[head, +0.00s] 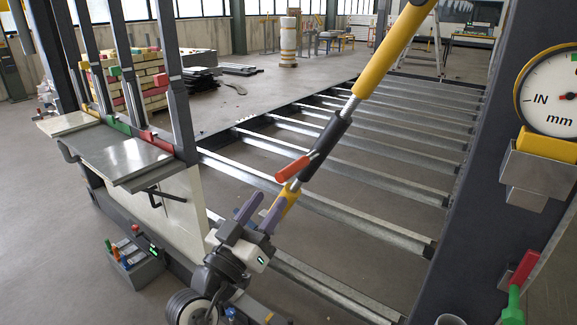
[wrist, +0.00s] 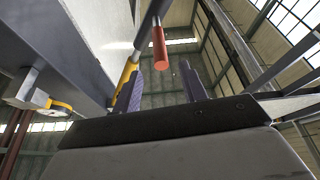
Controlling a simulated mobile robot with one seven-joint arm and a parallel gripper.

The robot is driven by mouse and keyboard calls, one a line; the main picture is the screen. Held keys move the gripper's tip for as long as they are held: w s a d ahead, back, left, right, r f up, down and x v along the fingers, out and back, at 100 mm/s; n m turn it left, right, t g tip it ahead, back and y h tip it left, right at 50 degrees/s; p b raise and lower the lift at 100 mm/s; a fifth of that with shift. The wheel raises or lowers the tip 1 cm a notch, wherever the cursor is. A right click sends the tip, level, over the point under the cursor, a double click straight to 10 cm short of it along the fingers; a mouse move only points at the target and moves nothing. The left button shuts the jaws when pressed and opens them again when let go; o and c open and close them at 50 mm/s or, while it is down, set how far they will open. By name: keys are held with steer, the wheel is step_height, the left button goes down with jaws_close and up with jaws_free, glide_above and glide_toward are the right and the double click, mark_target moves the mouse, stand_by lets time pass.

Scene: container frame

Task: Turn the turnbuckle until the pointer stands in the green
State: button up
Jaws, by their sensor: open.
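The turnbuckle has a dark sleeve (head: 326,146) on a slanting silver rod between two yellow end pieces. A red-orange handle (head: 294,169) sticks out from the sleeve toward the lower left; it also shows in the wrist view (wrist: 160,48). My gripper (head: 260,207) is open and empty below the handle, near the lower yellow end. In the wrist view the handle shows above and between the fingers (wrist: 163,88).
Metal cross-bars (head: 330,195) of a floor frame run behind the turnbuckle. A dark upright post (head: 470,150) stands at right. A grey bench (head: 110,155) with uprights stands at left, a tool box (head: 136,264) on the floor below it. A red-and-green lever (head: 517,288) is at lower right.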

mark_target(288, 172)
steer(key=p+x, duration=0.2)
steer(key=x, duration=0.7)
steer(key=shift+p, duration=0.3)
steer(key=shift+s, duration=0.1)
jaws_close()
